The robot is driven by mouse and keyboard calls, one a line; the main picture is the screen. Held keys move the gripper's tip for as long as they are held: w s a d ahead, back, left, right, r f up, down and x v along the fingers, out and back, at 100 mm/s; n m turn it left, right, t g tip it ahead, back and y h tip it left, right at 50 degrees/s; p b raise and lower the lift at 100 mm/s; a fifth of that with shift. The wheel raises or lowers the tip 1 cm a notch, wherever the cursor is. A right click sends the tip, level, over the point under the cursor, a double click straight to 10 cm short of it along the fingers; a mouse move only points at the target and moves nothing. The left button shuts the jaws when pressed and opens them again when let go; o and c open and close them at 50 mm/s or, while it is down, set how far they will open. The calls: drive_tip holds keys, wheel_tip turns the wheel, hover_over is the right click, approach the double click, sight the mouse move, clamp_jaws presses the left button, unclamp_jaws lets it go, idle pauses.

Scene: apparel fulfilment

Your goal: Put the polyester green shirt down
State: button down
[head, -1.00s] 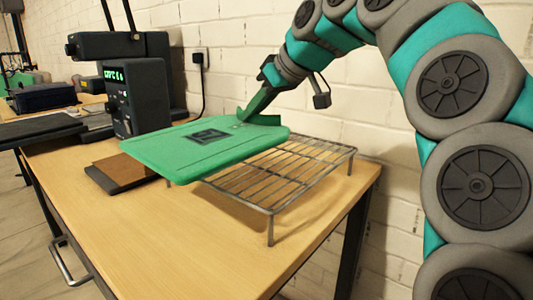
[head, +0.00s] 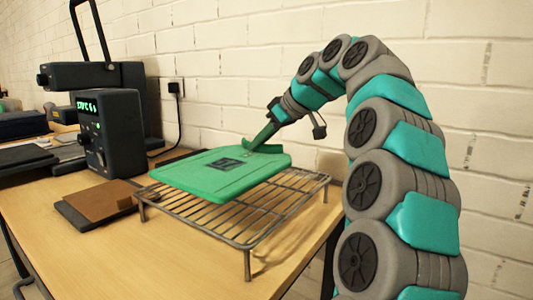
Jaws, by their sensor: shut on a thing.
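The green shirt (head: 222,177) is a flat, board-like green panel with a dark square label on top. It is above the wire rack (head: 245,233), covering the rack's back and left part. I cannot tell whether it touches the wires. My gripper (head: 264,137) is shut on the shirt's far edge, coming down from the upper right. The fingertips are partly hidden at that edge.
The wire rack stands on short legs on a wooden table (head: 185,262). A brown pad on a dark plate (head: 98,203) lies to its left. A dark machine with a green display (head: 108,132) stands behind. A white brick wall closes the back.

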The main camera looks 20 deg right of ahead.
sight(267, 154)
drive_tip(key=shift+w+d+f, duration=0.1)
drive_tip(key=shift+w+d, duration=0.05)
drive_tip(key=shift+d, duration=0.4)
drive_tip(key=shift+w+d+f, duration=0.1)
drive_tip(key=shift+d, duration=0.45)
drive_tip(key=shift+f, duration=1.7)
drive_tip(key=shift+f, duration=0.1)
drive_tip(key=c, duration=0.8)
unclamp_jaws()
drive_tip(key=shift+c, duration=0.2)
drive_tip(key=shift+r, duration=0.2)
drive_tip(key=v, duration=0.9)
drive_tip(key=shift+f, duration=0.1)
drive_tip(key=shift+p+v, duration=0.45)
drive_tip(key=shift+v, duration=1.1)
